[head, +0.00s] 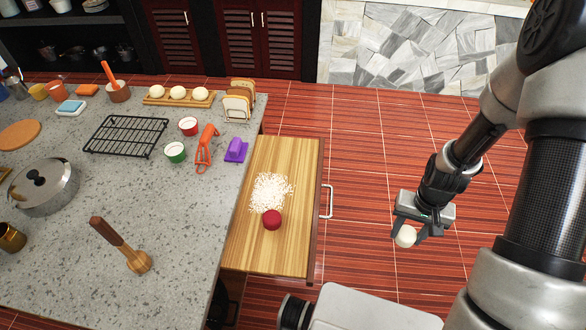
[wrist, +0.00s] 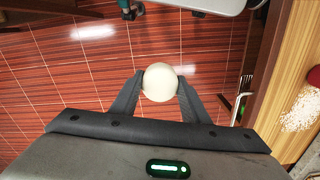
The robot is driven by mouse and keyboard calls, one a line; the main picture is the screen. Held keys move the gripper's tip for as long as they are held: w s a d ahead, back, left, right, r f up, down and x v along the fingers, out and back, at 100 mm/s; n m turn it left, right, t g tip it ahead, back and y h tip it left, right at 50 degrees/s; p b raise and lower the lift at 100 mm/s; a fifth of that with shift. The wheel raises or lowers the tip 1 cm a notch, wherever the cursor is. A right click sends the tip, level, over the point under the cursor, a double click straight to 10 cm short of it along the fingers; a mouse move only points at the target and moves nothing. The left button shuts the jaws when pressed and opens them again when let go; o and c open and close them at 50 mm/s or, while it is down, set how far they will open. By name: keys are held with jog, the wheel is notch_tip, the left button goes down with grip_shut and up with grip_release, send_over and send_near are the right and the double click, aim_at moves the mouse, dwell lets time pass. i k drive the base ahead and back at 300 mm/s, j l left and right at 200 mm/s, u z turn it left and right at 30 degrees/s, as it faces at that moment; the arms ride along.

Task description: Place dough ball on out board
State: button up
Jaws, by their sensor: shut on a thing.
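My gripper (head: 408,235) is shut on a pale, round dough ball (head: 404,237), held in the air over the red floor to the right of the counter. In the wrist view the dough ball (wrist: 160,82) sits between both fingertips (wrist: 159,86). The pull-out wooden board (head: 290,170) extends from the counter's right side, left of my gripper in the head view. It shows at the right edge of the wrist view (wrist: 303,52). White grains or flour (head: 270,190) and a dark red round item (head: 272,220) are on the board.
The board has a metal handle (head: 328,202) on its right edge. Its far and near ends are bare. On the stone counter (head: 75,225) are a wooden tray (head: 150,98) with several pale balls, a black rack (head: 125,137), a pot (head: 45,187) and a wooden masher (head: 120,245).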

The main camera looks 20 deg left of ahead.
aim_at(283, 167)
jog(key=i+z, duration=0.1)
jog(key=i, duration=0.6)
jog(key=i+j, duration=0.15)
jog(key=i, duration=0.5)
jog(key=i+u, duration=0.15)
jog(key=i, duration=0.25)
jog(key=i+l+u, duration=0.2)
jog(key=i, duration=0.2)
jog(key=i+l+u, duration=0.15)
jog(key=i, duration=0.2)
jog(key=i+u, duration=0.25)
jog(key=u, duration=0.2)
jog(key=i+u, duration=0.25)
jog(key=u, duration=0.2)
jog(key=i+u, duration=0.25)
jog(key=u, duration=3.05)
